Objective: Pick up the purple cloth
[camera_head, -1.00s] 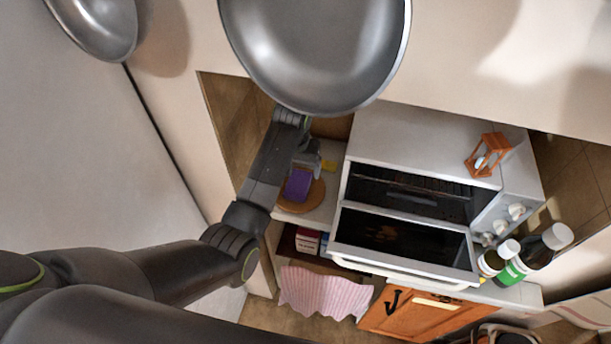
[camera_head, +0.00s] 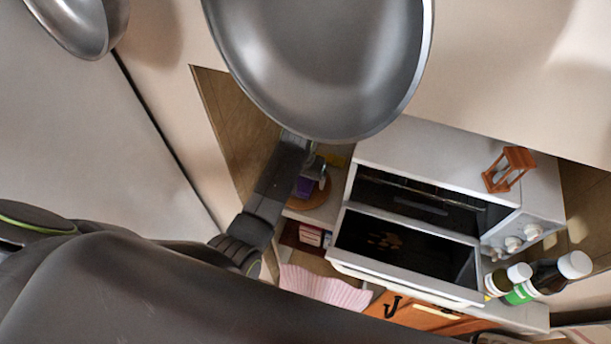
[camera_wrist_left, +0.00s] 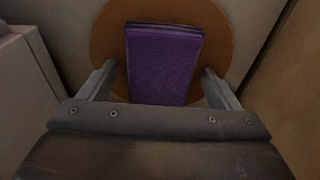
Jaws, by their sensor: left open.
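The purple cloth (camera_wrist_left: 163,62) looks like a folded rectangle and lies on a round brown board (camera_wrist_left: 110,40) in the left wrist view. In the head view only part of the cloth (camera_head: 304,187) shows beside my left gripper (camera_head: 316,172). In the left wrist view my left gripper (camera_wrist_left: 160,80) is open, with one finger on each side of the cloth's near part. I cannot tell whether the fingers touch it. My right gripper is not in view.
An oven (camera_head: 405,275) with its door lowered stands right of the board. Bottles (camera_head: 548,272) stand at the right. A pink striped towel (camera_head: 325,289) hangs below.

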